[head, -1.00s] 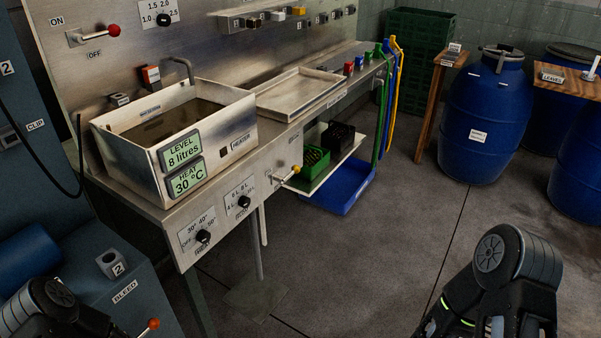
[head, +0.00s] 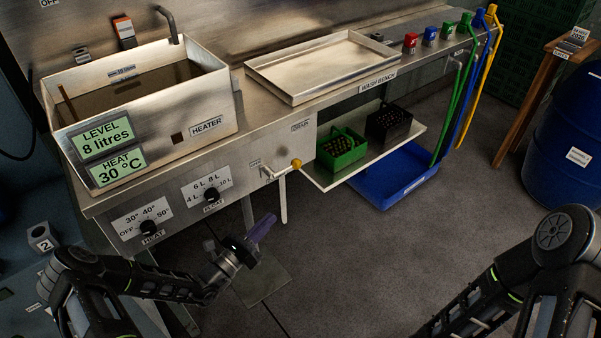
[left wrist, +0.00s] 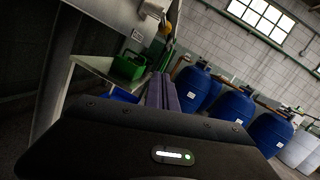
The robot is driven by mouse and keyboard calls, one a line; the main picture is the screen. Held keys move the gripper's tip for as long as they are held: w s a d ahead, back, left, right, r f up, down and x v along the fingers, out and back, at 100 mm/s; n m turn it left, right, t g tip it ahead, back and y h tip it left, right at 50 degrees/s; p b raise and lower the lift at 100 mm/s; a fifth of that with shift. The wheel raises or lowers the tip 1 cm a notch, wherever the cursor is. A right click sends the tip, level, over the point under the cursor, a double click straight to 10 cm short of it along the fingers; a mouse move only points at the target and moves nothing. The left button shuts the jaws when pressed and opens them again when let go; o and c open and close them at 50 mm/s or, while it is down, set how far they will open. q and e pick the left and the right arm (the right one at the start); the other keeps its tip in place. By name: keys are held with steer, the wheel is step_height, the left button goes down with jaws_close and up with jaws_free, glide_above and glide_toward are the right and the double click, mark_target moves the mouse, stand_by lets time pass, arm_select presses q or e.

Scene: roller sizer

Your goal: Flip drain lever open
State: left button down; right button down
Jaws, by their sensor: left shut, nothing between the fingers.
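The drain lever (head: 296,164) has a yellow knob and sticks out from the front of the steel wash bench (head: 112,201), below the DRAIN label. A pale pipe (head: 283,198) hangs just under it. My left gripper (head: 264,226) has purple fingers, shut and empty. It is in front of the bench, lower than the lever and a little left of it, apart from it. In the left wrist view the shut fingers (left wrist: 161,92) point toward the lever's yellow knob (left wrist: 168,28), which shows beyond them near the top. My right arm shows at lower right, but its gripper is out of view.
The sink (head: 160,138) reads 8 litres and 30 °C. Two dials sit on the bench front: heat (head: 148,228) and fill (head: 211,195). A shelf (head: 322,181) holds green and black crates, with a blue tray (head: 402,187) below. The floor right of the gripper is clear.

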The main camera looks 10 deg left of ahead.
mark_target(286, 169)
arm_select(q)
steer(key=shift+s+a+r+t, duration=0.1)
steer(key=shift+a+r+t, duration=0.3)
steer(key=shift+r, duration=0.25)
steer(key=a+r+p+x, duration=0.1)
steer(key=r+x, duration=0.1)
steer(key=x, duration=1.1)
steer(key=shift+s+r, duration=0.15)
steer(key=shift+r, duration=0.05)
